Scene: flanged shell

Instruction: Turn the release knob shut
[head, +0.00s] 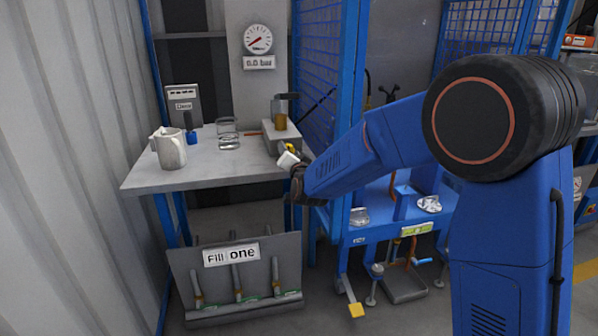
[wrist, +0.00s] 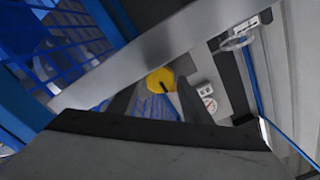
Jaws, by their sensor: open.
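The yellow round knob (wrist: 160,80), which looks like the release knob, shows in the wrist view with a short dark mark on its face. In the head view only a small yellow bit of it (head: 288,147) shows at the right end of the bench top, just behind my gripper (head: 291,161). My gripper also shows in the wrist view (wrist: 157,98), with a dark finger on each side of the knob's lower part. The jaws are apart. I cannot tell whether either finger touches the knob.
A bench (head: 210,177) carries a white jug (head: 169,148), glass dishes (head: 229,141) and a blue-based item (head: 192,137). A gauge (head: 258,39) hangs behind, above a "0.0 bar" plate (head: 259,62). Blue mesh panels (head: 320,75) stand close right of the knob. A "Fill one" sign (head: 231,254) is below.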

